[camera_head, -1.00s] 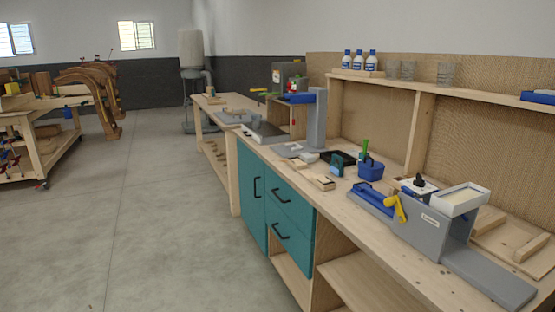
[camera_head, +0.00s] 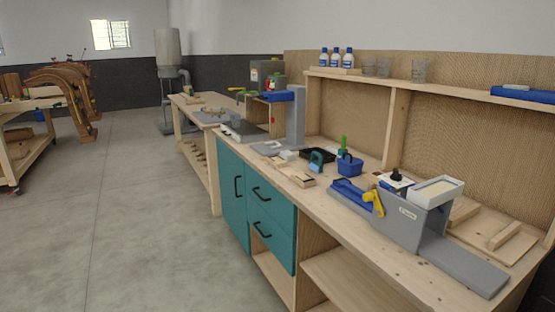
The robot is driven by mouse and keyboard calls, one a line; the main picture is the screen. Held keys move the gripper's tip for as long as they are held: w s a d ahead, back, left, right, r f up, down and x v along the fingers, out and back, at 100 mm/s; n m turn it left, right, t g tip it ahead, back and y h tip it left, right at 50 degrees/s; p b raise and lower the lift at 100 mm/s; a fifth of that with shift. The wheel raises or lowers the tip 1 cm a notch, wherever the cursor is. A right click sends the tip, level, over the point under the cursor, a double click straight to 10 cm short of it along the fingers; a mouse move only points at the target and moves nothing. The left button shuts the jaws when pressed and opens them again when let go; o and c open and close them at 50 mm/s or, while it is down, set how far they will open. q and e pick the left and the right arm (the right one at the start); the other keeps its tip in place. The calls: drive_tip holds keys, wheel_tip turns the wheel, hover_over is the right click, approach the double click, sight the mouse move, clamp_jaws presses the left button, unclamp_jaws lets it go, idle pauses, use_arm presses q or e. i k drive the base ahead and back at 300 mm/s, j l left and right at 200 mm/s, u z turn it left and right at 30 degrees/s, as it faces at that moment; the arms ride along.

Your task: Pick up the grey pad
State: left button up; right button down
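I cannot tell for sure which thing is the grey pad. A small flat grey piece (camera_head: 268,149) lies on the long wooden workbench (camera_head: 345,222) by the foot of a grey upright column (camera_head: 296,118). A larger flat grey plate (camera_head: 463,265) extends from the grey machine (camera_head: 400,222) at the bench's right end. Neither of my grippers is in view.
A blue basket (camera_head: 349,166), a black tray (camera_head: 317,154) and small wooden blocks (camera_head: 297,176) crowd the bench middle. Teal drawers (camera_head: 270,212) front the bench. A cart (camera_head: 30,155) stands far left. The concrete floor (camera_head: 130,230) between is clear.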

sight(287, 155)
drive_tip(key=i+j+z, duration=0.1)
drive_tip(key=z, duration=0.4)
drive_tip(key=i+j+z, duration=0.1)
drive_tip(key=z, duration=0.35)
drive_tip(key=i+j+z, duration=0.2)
drive_tip(key=j, duration=0.2)
drive_tip(key=i+j+z, duration=0.15)
drive_tip(key=j, duration=0.3)
drive_tip(key=i+j+z, duration=0.2)
drive_tip(key=j, duration=0.25)
drive_tip(key=j+z, duration=0.15)
drive_tip(key=j, duration=0.3)
drive_tip(key=i+j+z, duration=0.2)
drive_tip(key=j, duration=0.3)
drive_tip(key=k+l, duration=0.05)
drive_tip(key=k, duration=0.05)
